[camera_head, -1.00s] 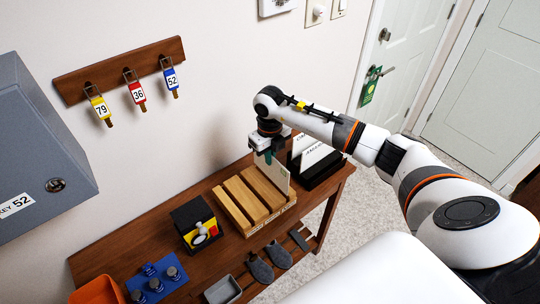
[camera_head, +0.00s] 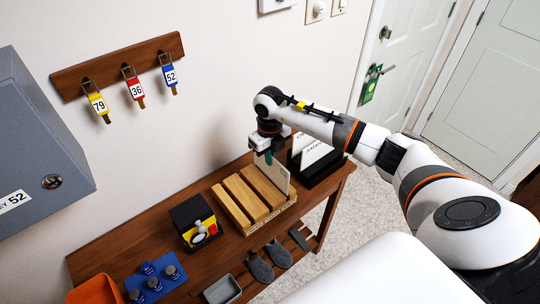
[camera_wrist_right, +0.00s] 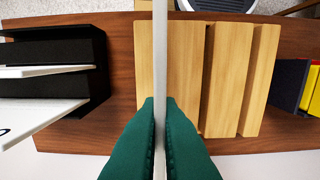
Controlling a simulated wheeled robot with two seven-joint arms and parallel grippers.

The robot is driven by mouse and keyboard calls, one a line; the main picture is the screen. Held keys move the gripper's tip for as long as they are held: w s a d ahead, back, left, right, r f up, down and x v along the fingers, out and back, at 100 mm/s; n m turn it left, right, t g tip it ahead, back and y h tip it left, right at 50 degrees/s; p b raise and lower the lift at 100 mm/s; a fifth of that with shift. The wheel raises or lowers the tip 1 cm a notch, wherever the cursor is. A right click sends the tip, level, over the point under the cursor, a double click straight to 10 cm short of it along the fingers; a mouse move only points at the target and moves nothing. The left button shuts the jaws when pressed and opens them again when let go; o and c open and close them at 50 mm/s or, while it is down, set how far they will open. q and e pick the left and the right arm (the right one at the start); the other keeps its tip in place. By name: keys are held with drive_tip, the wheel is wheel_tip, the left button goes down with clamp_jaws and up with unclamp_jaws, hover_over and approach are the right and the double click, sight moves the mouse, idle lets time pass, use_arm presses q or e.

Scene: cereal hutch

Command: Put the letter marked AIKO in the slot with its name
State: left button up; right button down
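My right gripper (camera_head: 266,157) is shut on a pale letter (camera_head: 280,174), and its green fingers (camera_wrist_right: 160,103) pinch it in the right wrist view. The letter (camera_wrist_right: 160,48) shows edge-on there, upright. It stands over the end of the slotted wooden rack (camera_head: 228,208) nearest the black holder. Whether its lower edge is inside a slot I cannot tell. No name can be read on the held letter. Small writing on the rack's front is too small to read. The rack's other slots (camera_wrist_right: 203,70) look empty. My left gripper is not in view.
A black holder (camera_head: 322,175) with other white letters (camera_head: 314,152) stands close on the right. A black-and-yellow box (camera_head: 196,222) stands left of the rack.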

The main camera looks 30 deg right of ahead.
drive_tip(key=shift+f+b, duration=1.1)
drive_tip(key=shift+f, duration=0.35)
idle(0.5)
drive_tip(key=c, duration=1.1)
unclamp_jaws()
drive_tip(key=shift+r, duration=0.15)
drive_tip(key=shift+r+p, duration=1.7)
drive_tip(key=shift+r, duration=0.7)
